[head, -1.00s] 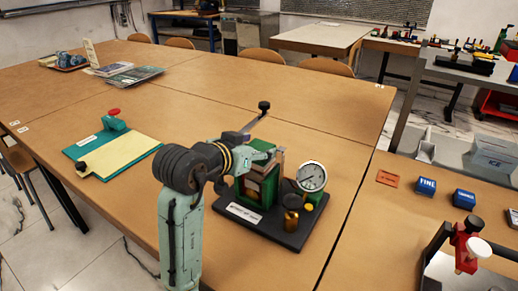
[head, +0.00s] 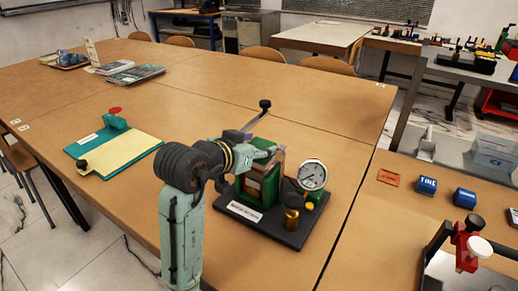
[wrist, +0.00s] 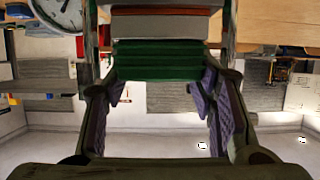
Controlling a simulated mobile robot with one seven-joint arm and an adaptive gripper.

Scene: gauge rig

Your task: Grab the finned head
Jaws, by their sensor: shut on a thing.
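The gauge rig stands on a black base (head: 262,226) with a white label. The finned head (head: 272,165) is a dark green block at the top of the rig, partly hidden by my gripper (head: 270,150). In the wrist view its green ridges (wrist: 158,60) lie between my gripper's two fingers (wrist: 160,82), which have purple pads. My gripper is shut on it. I cannot tell whether it is clear of the parts below. The round white gauge (head: 312,175) stands just right of it.
A brass knob (head: 292,208) stands on the rig's front right. A black-knobbed lever (head: 264,105) rises behind my gripper. A teal board with a yellow sheet (head: 118,155) lies to the left. Blue blocks (head: 425,186) sit on the right table. The far tabletop is mostly clear.

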